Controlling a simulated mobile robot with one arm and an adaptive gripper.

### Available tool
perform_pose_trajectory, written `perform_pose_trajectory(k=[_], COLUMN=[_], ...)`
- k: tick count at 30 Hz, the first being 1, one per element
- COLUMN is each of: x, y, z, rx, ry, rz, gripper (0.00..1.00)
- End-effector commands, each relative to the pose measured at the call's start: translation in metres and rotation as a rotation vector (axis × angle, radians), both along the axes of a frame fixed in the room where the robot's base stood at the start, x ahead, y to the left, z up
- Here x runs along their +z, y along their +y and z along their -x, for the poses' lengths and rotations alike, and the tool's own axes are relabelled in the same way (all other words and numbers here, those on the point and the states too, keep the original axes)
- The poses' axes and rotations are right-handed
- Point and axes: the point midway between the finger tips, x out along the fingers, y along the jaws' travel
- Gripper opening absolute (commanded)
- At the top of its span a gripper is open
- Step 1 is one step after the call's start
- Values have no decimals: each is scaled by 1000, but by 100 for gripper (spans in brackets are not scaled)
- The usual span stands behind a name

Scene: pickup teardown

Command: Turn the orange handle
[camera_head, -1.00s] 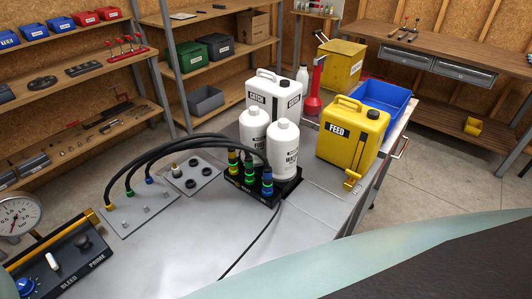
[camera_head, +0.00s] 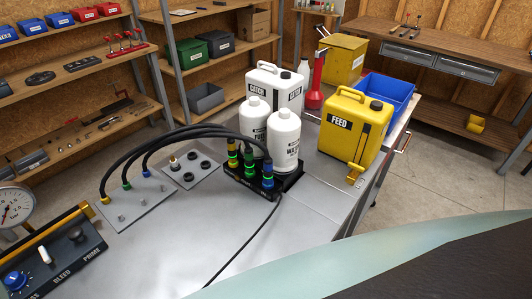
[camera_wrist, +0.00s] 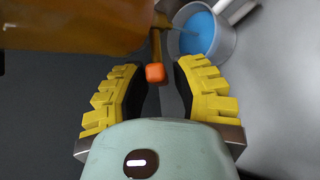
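The orange handle (camera_wrist: 155,73) shows in the wrist view as a small orange block at the end of a thin brass-coloured stem. It lies between the fingertips of my gripper (camera_wrist: 161,78), nearer the left one. The yellow ridged fingers are open, with a gap on both sides of the handle. A large orange-yellow body (camera_wrist: 70,25) fills the upper left of that view. In the head view, a yellow tap (camera_head: 354,176) sits low at the front of the yellow FEED can (camera_head: 350,130). My gripper is not visible there.
A pale cup with blue inside (camera_wrist: 197,35) stands close beyond the right finger. On the bench are the white CATCH can (camera_head: 273,88), two white bottles (camera_head: 284,140), a black hose block (camera_head: 262,183) and a blue bin (camera_head: 388,97). The front bench top is mostly clear.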

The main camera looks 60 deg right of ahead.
Motion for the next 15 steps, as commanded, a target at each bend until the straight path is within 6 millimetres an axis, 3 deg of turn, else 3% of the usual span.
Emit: perform_pose_trajectory(k=[7, 15], x=[0, 0], y=[-1, -1], z=[-1, -1], rx=[-2, -2], ry=[0, 0], rz=[0, 0], gripper=[0, 0])
